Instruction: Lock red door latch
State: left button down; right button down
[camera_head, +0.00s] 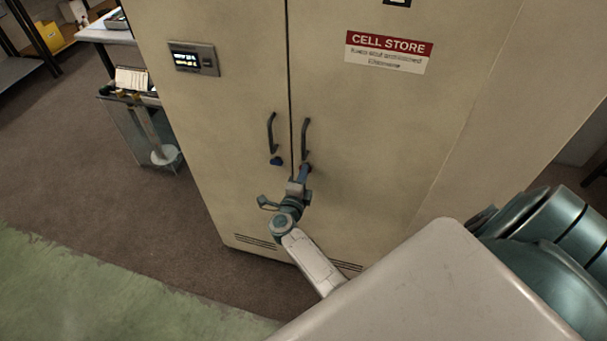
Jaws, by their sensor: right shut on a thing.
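A tall beige cabinet (385,120) with two doors stands in front of me. My right gripper (305,171) reaches up to the right door, just below its dark handle (306,138). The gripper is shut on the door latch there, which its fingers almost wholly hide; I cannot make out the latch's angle. A small blue latch (275,161) shows on the left door, below the left dark handle (270,132). My left gripper is not in view.
A small display panel (194,58) is on the left door, and a CELL STORE sign (388,52) is on the right one. A trolley (140,120) and a table (105,32) stand left of the cabinet. Carpet (120,215) in front is clear.

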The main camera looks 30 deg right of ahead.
jog(key=c, duration=1.5)
grip_release()
jog(key=v, duration=1)
jog(key=shift+s+a+p, duration=0.2)
jog(key=shift+s+p, duration=0.05)
jog(key=shift+p, duration=0.1)
